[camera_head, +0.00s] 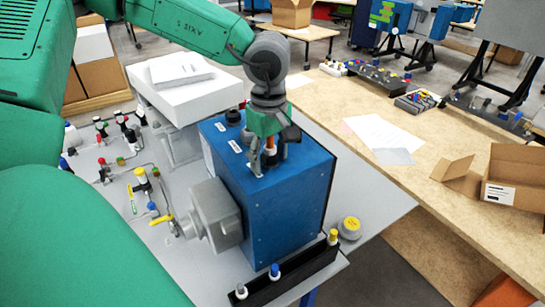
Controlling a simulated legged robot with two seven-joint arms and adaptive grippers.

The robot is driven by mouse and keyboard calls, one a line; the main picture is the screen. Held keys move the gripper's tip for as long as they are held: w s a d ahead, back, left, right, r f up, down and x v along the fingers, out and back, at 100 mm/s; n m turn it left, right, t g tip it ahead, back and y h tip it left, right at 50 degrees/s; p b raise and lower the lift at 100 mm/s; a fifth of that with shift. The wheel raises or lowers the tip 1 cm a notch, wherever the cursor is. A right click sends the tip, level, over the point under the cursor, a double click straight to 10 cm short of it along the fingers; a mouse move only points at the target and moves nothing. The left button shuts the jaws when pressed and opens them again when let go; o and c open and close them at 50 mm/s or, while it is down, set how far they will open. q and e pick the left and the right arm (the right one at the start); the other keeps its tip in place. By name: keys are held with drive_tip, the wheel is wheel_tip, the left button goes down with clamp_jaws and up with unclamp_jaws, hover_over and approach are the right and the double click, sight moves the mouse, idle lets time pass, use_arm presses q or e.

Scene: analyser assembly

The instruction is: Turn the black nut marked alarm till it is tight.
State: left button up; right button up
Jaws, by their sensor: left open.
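The blue analyser box (290,205) stands on the grey bench, with black round fittings and small white labels on its top. The label text is too small to read, so I cannot tell for certain which nut is marked alarm. My left gripper (270,160) points down at the front right of the box's top, its fingers open. Between and behind the fingers a dark nut (270,154) with an orange part above it partly shows; I cannot tell whether the fingers touch it. Two other black fittings, one of them a nut (233,117), stand farther back. My right gripper is out of view.
A grey housing (216,212) sticks out of the box's left side. Pipes and valves (140,180) crowd the bench on the left. A black rail (290,277) with coloured knobs and a yellow-topped round part (350,226) lie in front. A wooden table (440,185) stands right.

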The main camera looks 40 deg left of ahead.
use_arm(q)
drive_tip(key=n, duration=0.4)
drive_tip(key=shift+d+n, duration=0.2)
drive_tip(key=shift+n, duration=0.2)
drive_tip(key=n, duration=0.4)
drive_tip(key=shift+d+n, duration=0.2)
drive_tip(key=shift+n, duration=0.2)
